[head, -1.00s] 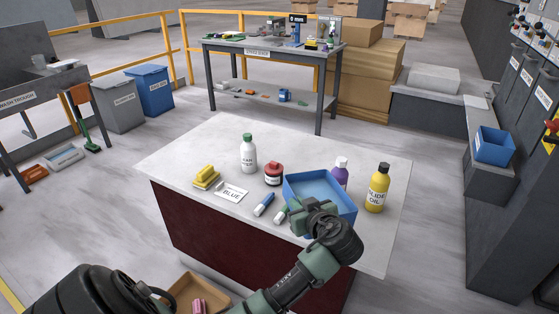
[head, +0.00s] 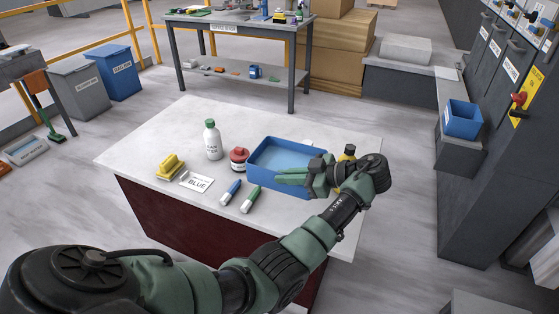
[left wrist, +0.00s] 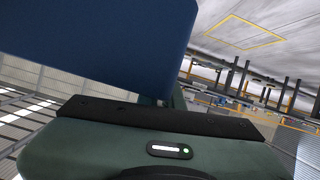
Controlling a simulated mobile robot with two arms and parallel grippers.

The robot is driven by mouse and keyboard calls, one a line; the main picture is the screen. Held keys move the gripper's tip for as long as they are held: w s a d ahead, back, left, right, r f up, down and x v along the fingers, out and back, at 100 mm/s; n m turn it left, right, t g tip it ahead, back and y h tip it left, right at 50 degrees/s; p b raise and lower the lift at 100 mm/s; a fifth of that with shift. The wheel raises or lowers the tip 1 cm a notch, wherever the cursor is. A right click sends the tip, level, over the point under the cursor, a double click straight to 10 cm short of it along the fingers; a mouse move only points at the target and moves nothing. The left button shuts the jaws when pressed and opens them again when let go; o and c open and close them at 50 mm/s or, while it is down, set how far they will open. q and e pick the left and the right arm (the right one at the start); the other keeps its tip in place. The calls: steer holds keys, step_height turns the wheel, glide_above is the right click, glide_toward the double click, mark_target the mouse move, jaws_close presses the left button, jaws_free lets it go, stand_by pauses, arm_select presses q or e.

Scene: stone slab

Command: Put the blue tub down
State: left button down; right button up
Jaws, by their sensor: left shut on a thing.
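The blue tub (head: 262,170) is at the right part of the stone slab (head: 140,150), open side up and empty as far as I see. My left gripper (head: 300,175) comes from the right and is shut on the tub at its front right side. The gripper hides that part of the wall. I cannot tell whether the tub's base touches the slab. In the left wrist view a blue wall of the tub (left wrist: 110,45) fills the upper left, close to the gripper. My right gripper is not in view.
A blue marker (head: 230,191) and a green marker (head: 251,199) lie in front of the tub. A red jar (head: 239,159) stands close at its left, with a white bottle (head: 212,140) beyond. A yellow bottle (head: 349,151) is partly hidden behind my gripper. The slab's front right is clear.

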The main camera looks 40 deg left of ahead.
arm_select(q)
step_height(320, 180, down, 14)
steer(key=b, duration=0.5)
steer(key=shift+w, duration=0.15)
steer(key=c, duration=1.6)
jaws_free()
steer(key=shift+f, duration=0.15)
steer(key=v, duration=1.2)
steer(key=shift+d, duration=0.1)
